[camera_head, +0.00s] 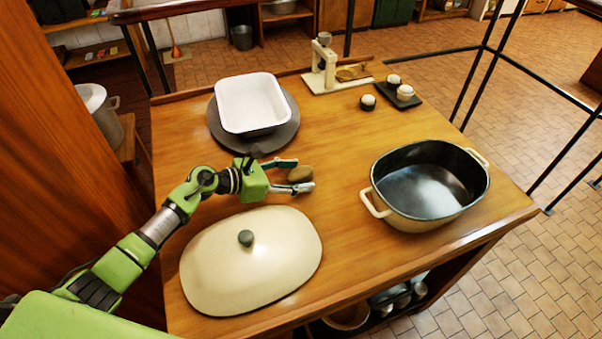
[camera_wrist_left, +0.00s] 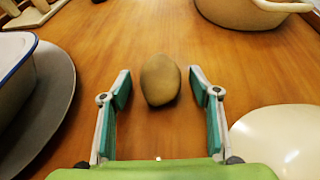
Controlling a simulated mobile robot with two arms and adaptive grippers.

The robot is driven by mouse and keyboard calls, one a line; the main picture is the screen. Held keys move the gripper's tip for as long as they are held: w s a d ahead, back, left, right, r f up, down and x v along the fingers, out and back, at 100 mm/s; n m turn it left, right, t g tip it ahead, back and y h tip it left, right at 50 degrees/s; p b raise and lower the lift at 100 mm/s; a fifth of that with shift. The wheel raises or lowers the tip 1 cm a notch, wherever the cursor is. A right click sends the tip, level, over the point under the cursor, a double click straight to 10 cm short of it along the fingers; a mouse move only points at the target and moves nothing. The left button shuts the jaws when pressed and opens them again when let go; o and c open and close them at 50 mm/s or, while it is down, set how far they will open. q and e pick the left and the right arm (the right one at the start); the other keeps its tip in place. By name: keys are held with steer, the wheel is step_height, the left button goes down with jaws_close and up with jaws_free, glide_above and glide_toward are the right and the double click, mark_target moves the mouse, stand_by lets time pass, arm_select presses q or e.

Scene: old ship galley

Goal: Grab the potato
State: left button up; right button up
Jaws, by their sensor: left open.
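The brown potato (camera_head: 300,174) lies on the wooden table between the white dish and the cream pot. My left gripper (camera_head: 297,176) is open, low over the table, with its fingertips at the potato. In the left wrist view the potato (camera_wrist_left: 160,79) sits between the two open fingers (camera_wrist_left: 160,84), close to their tips, with a gap on each side. My right gripper is not in view.
A large cream lid (camera_head: 215,268) lies just in front of my left gripper. A white dish (camera_head: 250,103) on a dark round plate (camera_head: 292,130) stands behind it. A cream pot (camera_head: 403,221) stands right. A scale (camera_head: 322,78) and egg-like items (camera_head: 405,92) are at the back.

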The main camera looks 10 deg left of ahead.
arm_select(q)
steer(key=c, duration=1.3)
steer(key=shift+o, duration=0.2)
steer(key=shift+a+r, duration=0.1)
steer(key=shift+r, duration=0.5)
steer(key=s+a+r+b, duration=0.3)
steer(key=s+r, duration=0.9)
steer(key=s, duration=0.1)
steer(key=shift+s, duration=0.3)
